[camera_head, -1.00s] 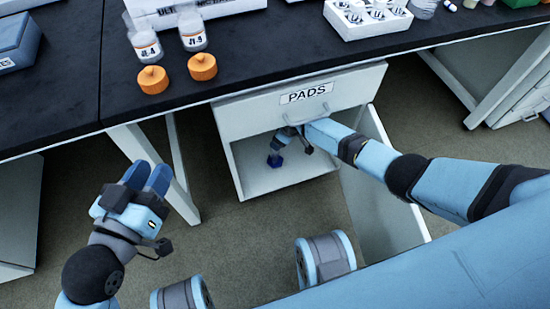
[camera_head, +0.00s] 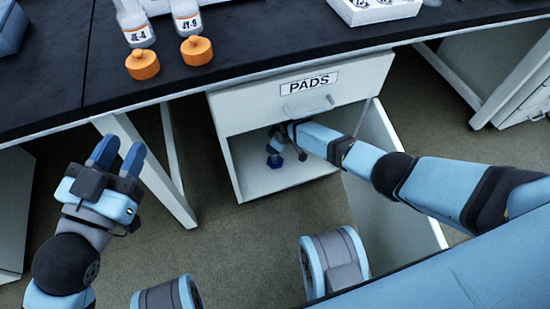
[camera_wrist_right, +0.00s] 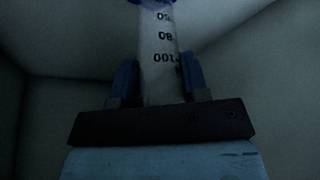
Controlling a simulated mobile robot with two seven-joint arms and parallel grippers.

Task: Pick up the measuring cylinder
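The measuring cylinder (camera_wrist_right: 160,62) shows in the right wrist view as a clear graduated tube with inverted numbers and a blue-purple end at the top edge. My right gripper (camera_wrist_right: 160,75) has one blue finger on each side of the tube, very close to it; whether they press on it I cannot tell. In the head view the right gripper (camera_head: 279,140) is inside the open compartment under the PADS drawer, with a dark blue piece, probably the cylinder's base (camera_head: 275,161), low beside it. My left gripper (camera_head: 118,158) is empty, fingers apart, left of the cabinet.
The compartment (camera_head: 240,185) has side walls close around my right gripper, and the PADS drawer front (camera_head: 345,88) is above it. A cabinet door (camera_head: 395,190) stands open at right. Bottles (camera_head: 187,20) and orange-capped stoppers (camera_head: 196,50) are on the black bench (camera_head: 130,90).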

